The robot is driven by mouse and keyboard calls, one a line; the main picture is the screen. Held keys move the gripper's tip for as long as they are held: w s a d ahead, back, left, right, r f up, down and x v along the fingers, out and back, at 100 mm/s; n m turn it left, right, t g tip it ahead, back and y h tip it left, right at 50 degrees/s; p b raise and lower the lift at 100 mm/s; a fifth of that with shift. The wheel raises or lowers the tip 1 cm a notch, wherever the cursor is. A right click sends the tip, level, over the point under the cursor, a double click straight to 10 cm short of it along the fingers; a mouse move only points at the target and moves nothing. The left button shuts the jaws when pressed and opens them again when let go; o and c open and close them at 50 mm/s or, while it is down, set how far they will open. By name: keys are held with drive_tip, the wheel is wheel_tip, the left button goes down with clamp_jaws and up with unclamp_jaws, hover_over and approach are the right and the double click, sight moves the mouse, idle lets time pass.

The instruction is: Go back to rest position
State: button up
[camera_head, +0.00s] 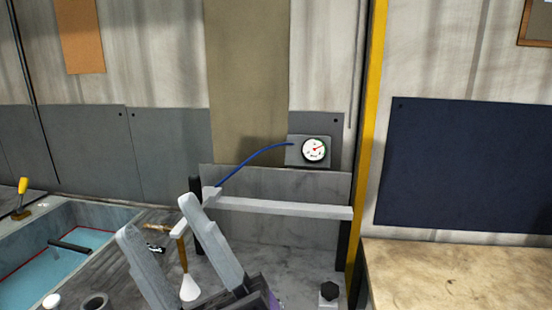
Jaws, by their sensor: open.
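My gripper (162,218) reaches up from the bottom of the head view, left of centre. Its two long grey fingers stand wide apart and are open. Nothing shows held between them. A white-tipped tool with a wooden handle (182,254) shows between the fingers. I cannot tell how far behind them it is. The rest of my arm below the fingers is mostly cut off by the bottom edge.
A dial gauge (314,150) with a blue hose (253,163) is at the back, above a pale horizontal bar (280,208). A basin of blue liquid (62,272) lies left. A yellow post (367,130) stands right of centre, beside a bare tan tabletop (460,275).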

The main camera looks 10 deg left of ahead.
drive_tip(key=s+d+f+m+t+h, duration=0.2)
drive_tip(key=d+f+m+t+h, duration=1)
drive_tip(key=d+f+m+h, duration=1)
drive_tip(key=s+d+f+g+h, duration=0.1)
drive_tip(key=s+d+f+g, duration=0.1)
drive_tip(key=s+d+f, duration=0.2)
drive_tip(key=s+d+f+m+g+h, duration=0.1)
drive_tip(key=s+d+f+g+h, duration=0.1)
drive_tip(key=s, duration=0.8)
drive_tip(key=s+d+f+m+g+h, duration=0.1)
drive_tip(key=s+d+f+g+h, duration=0.1)
drive_tip(key=s+d+f+g, duration=0.2)
wheel_tip(320, 180, down, 3)
drive_tip(key=s+d, duration=0.1)
drive_tip(key=s, duration=0.1)
drive_tip(key=shift+s+d, duration=0.3)
drive_tip(key=shift+s, duration=0.1)
